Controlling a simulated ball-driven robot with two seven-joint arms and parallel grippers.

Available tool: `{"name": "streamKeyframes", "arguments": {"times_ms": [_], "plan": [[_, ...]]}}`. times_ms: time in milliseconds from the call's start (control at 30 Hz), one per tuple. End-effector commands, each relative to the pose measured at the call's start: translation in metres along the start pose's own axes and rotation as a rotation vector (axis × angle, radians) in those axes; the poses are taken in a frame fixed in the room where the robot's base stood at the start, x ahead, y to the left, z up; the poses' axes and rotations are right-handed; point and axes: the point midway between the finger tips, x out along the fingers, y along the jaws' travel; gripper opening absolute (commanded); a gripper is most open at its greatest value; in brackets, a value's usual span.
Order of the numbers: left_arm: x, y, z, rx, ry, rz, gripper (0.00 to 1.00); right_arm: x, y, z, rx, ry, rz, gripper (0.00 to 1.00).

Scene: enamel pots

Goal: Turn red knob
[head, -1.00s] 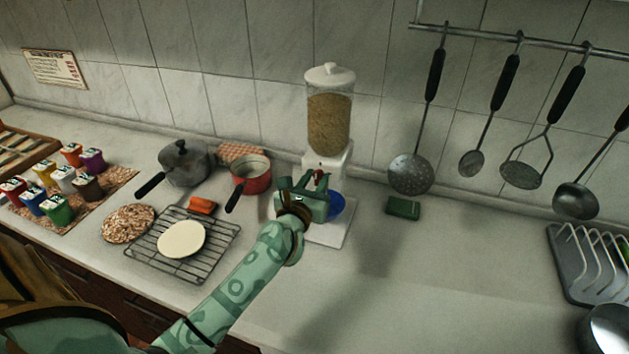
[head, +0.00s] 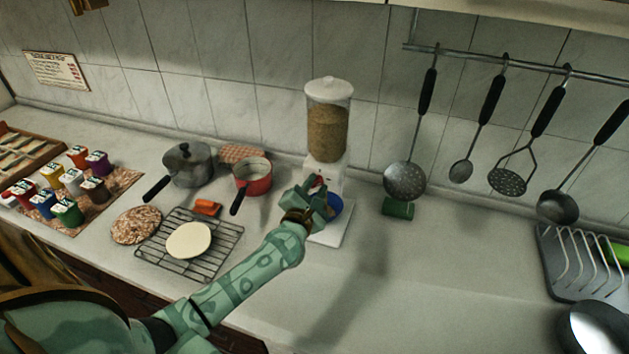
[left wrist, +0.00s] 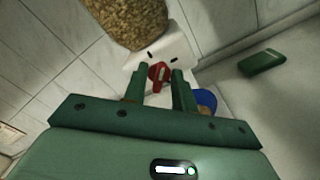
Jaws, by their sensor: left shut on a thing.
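The red knob (left wrist: 159,76) is on the front of the white dispenser (head: 328,172), under its clear hopper of grain (head: 327,122). In the left wrist view the knob sits between the fingertips of my left gripper (left wrist: 160,82), which is shut on it. In the head view my left gripper (head: 314,190) is at the dispenser's front, and only a little red shows above it. A blue bowl (head: 335,205) stands on the dispenser's base, partly hidden behind my gripper. My right gripper is out of view.
A red pot (head: 257,180) and a grey pot (head: 187,167) stand left of the dispenser. A wire rack (head: 217,233) lies in front of them. A green block (head: 398,209) lies to the right. Utensils hang on the wall.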

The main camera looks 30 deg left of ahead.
Motion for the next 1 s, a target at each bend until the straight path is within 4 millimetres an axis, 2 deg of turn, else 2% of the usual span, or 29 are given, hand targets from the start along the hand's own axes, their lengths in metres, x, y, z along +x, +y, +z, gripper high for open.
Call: {"name": "streamKeyframes", "arguments": {"times_ms": [100, 600, 1000], "plan": [[0.000, 0.002, 0.002, 0.110, 0.001, -0.002, 0.04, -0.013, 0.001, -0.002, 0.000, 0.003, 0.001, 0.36], [-0.001, -0.002, 0.001, 0.550, 0.001, -0.003, 0.04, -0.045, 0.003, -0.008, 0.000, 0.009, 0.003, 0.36], [-0.001, -0.004, -0.001, 0.741, 0.001, -0.004, 0.04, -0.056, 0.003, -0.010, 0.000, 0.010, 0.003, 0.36]]}}
